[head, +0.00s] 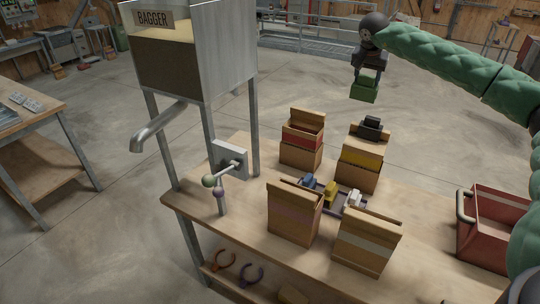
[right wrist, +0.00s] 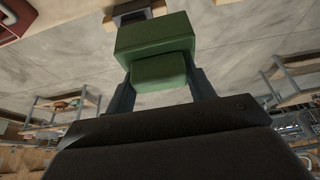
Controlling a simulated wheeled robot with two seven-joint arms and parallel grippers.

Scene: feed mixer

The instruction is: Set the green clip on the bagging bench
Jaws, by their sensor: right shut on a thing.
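My right gripper (head: 367,68) is shut on the green clip (head: 364,91), a blocky green piece. It holds the clip in the air, past the far side of the bagging bench (head: 425,212) in the head view. In the right wrist view the green clip (right wrist: 155,45) sits between the two fingers, with the concrete floor behind it. The bench has a wooden top. A dark tray (head: 318,198) on it holds a blue clip (head: 308,180), a yellow clip (head: 331,191) and a white clip (head: 355,198). My left gripper is not in view.
Several paper bags stand around the tray, including a red-banded one (head: 302,140) and a yellow-banded one (head: 360,162) topped by a dark piece (head: 370,128). A red bin (head: 490,225) is at the right. The bagger (head: 195,55) and its lever (head: 220,195) are at the left.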

